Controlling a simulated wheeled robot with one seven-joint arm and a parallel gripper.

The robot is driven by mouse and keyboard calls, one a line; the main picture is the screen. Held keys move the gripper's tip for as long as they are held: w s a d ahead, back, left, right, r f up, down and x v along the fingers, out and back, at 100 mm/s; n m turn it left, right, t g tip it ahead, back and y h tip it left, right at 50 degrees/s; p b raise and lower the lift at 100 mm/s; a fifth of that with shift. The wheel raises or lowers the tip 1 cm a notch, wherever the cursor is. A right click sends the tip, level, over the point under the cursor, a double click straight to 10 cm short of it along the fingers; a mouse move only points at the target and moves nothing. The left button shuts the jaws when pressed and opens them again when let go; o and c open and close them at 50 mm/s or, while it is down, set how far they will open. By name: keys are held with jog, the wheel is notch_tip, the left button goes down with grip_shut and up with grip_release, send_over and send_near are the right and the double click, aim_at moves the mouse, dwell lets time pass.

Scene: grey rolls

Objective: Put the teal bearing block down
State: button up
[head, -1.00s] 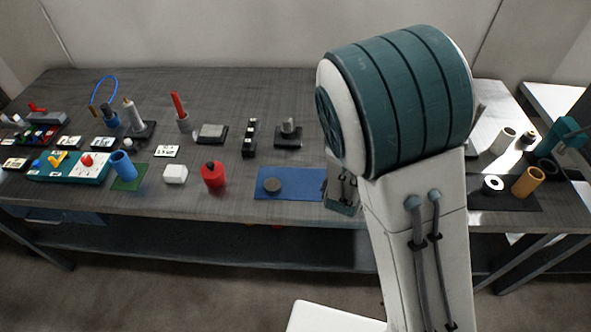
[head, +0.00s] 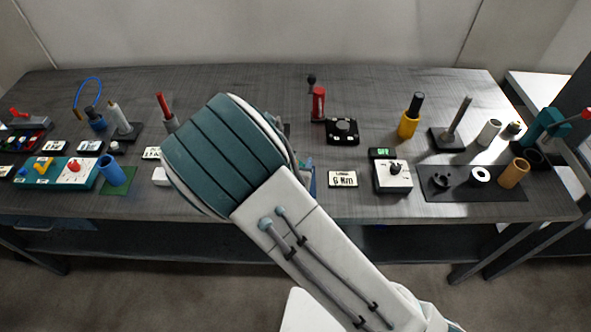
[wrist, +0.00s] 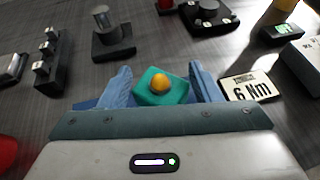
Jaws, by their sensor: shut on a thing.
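The teal bearing block (wrist: 150,98), with a round orange-yellow part on top, shows in the wrist view between the two blue fingers of my gripper (wrist: 163,88). The gripper is shut on it. The block's underside is hidden, so I cannot tell whether it touches the bench. In the head view my own arm hides the block and nearly all of the gripper.
A "6 Nm" card (head: 343,179) lies just right of the gripper. A black-based grey cylinder (wrist: 113,38) and a black stepped holder (wrist: 47,65) stand left of the block. A dark mat (head: 460,194) with several parts lies farther right on the bench (head: 270,80).

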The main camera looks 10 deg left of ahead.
jog(key=shift+a+f, duration=0.1)
jog(key=shift+f, duration=2)
jog(key=shift+f, duration=0.2)
jog(key=o, duration=1.3)
jog(key=shift+r, duration=0.1)
jog(key=shift+r+p, duration=0.2)
jog(key=shift+p, duration=0.15)
jog(key=b+v, duration=0.1)
jog(key=v, duration=1.1)
